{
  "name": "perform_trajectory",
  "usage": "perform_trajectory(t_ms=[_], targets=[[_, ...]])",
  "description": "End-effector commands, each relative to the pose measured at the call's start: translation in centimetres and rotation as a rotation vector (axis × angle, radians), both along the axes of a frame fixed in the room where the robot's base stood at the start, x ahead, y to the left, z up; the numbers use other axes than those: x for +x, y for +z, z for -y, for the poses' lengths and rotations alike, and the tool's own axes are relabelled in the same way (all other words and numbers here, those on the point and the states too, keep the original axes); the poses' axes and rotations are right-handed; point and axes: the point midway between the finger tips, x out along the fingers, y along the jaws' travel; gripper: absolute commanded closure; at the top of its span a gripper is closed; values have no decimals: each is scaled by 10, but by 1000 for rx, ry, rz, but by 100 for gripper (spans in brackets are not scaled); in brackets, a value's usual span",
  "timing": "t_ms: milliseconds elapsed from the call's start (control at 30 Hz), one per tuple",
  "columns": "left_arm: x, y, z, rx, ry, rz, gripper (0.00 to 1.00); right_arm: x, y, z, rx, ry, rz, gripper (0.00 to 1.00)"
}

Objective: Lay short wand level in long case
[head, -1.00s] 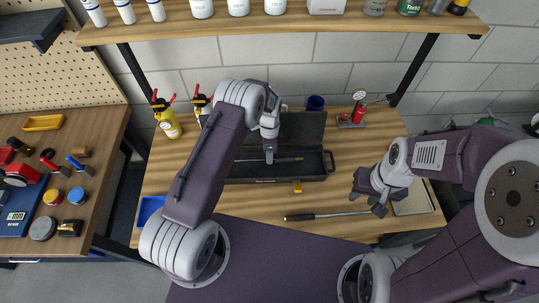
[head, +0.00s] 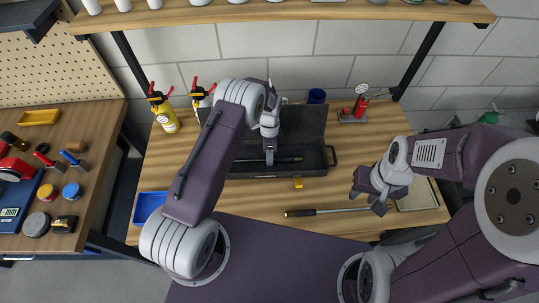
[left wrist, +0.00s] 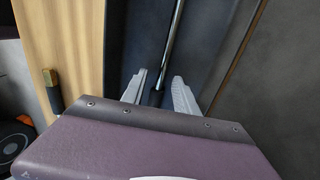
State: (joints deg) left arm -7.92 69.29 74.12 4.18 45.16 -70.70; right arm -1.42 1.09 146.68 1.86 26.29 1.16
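The long case (head: 333,170) is dark and lies open on the bench, its lid (head: 310,120) raised at the back. A thin wand with a dark grip and shiny shaft, apparently the short one, lies inside it (head: 288,160) and looks level. My left gripper (head: 269,161) is down in the case over this wand. In the left wrist view its fingers (left wrist: 161,92) stand apart on either side of the wand (left wrist: 171,45), with gaps showing. A second wand (head: 302,213) lies on the bench in front of the case. My right gripper (head: 366,202) is open near its shaft end.
Yellow bottles (head: 165,115), a blue cup (head: 316,97) and a red gauge stand (head: 355,112) are behind.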

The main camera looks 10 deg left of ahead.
Motion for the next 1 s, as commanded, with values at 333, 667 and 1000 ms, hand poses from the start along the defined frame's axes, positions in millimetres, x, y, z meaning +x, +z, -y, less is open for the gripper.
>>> perform_trajectory(t_ms=[333,667,1000], targets=[[12,63,-2,-1,0,5,64,0,-19,0,0,0,0,64],[14,89,-3,0,1,1,64,0,-21,0,0,0,0,64],[14,89,-3,0,0,1,64,0,-21,0,0,0,0,64]])
